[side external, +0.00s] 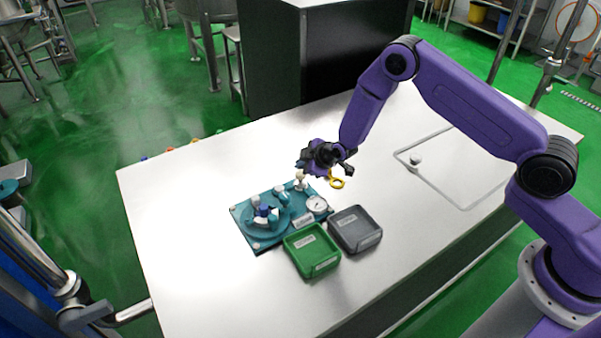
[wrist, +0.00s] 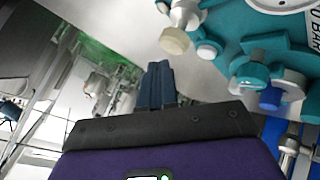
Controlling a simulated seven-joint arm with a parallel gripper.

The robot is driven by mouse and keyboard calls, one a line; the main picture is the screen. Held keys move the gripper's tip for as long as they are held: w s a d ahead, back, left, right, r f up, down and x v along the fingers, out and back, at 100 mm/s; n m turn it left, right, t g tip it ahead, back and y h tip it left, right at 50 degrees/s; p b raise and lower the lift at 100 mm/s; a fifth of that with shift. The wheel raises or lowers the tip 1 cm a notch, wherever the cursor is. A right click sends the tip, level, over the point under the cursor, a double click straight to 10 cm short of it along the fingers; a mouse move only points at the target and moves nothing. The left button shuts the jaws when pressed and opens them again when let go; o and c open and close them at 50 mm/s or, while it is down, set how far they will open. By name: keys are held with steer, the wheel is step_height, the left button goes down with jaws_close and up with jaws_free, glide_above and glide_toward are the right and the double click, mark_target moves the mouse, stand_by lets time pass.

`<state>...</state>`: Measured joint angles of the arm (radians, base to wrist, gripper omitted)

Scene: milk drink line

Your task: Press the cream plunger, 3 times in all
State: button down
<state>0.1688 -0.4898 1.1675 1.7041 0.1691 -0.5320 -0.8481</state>
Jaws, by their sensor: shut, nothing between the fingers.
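The cream plunger (side external: 299,176) stands at the back edge of the teal panel (side external: 243,226), with its round cream knob up. It shows in the wrist view (wrist: 174,40) at the top, just beyond my fingertips. My gripper (side external: 304,164) is close to the knob in the side view, a little above it. In the wrist view my fingers (wrist: 160,66) are together with nothing between them. A gap shows between fingertips and knob there; I cannot tell the exact height.
The panel also carries a blue-topped valve (side external: 264,210) and a dial gauge (side external: 317,204). A green tray (side external: 312,270) and a grey tray (side external: 357,248) stand in front. A yellow ring (side external: 338,183) shows just below my gripper. The table's left part is clear.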

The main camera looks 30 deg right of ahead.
steer(key=shift+r, duration=2.5)
stand_by(1.0)
step_height(320, 180, up, 4)
steer(key=shift+f, duration=0.1)
stand_by(0.4)
steer(key=shift+f, duration=0.1)
steer(key=shift+f, duration=4.3)
steer(key=shift+f, duration=0.15)
steer(key=shift+f, duration=0.25)
